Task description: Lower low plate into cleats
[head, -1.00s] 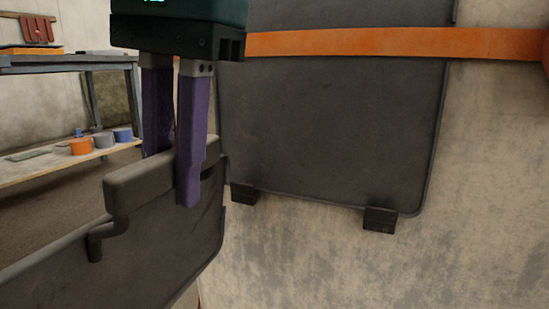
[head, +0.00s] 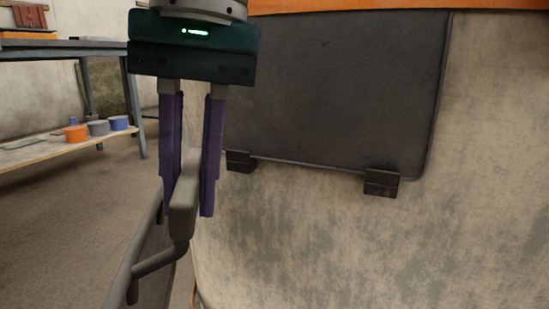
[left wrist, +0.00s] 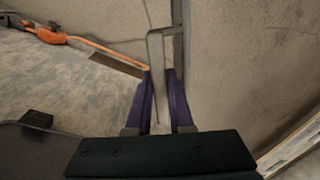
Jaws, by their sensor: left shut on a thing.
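My left gripper (head: 191,205) is shut on the grey handle (head: 184,195) of a dark grey plate (head: 148,275). The held plate is seen nearly edge-on at the lower left of the head view, and its lower part runs out of the picture. In the left wrist view the purple fingers (left wrist: 158,110) close around the handle (left wrist: 157,65). Two black cleats, one left (head: 240,161) and one right (head: 381,183), sit at the lower edge of another dark plate (head: 335,90) on the wall. The held plate is left of both cleats and apart from them. My right gripper is out of view.
An orange strap (head: 400,4) crosses the wall plate at the top. The mottled wall (head: 350,250) below the cleats is bare. A workbench (head: 100,45) with a lower shelf holding orange, grey and blue tubs (head: 98,128) stands at the far left.

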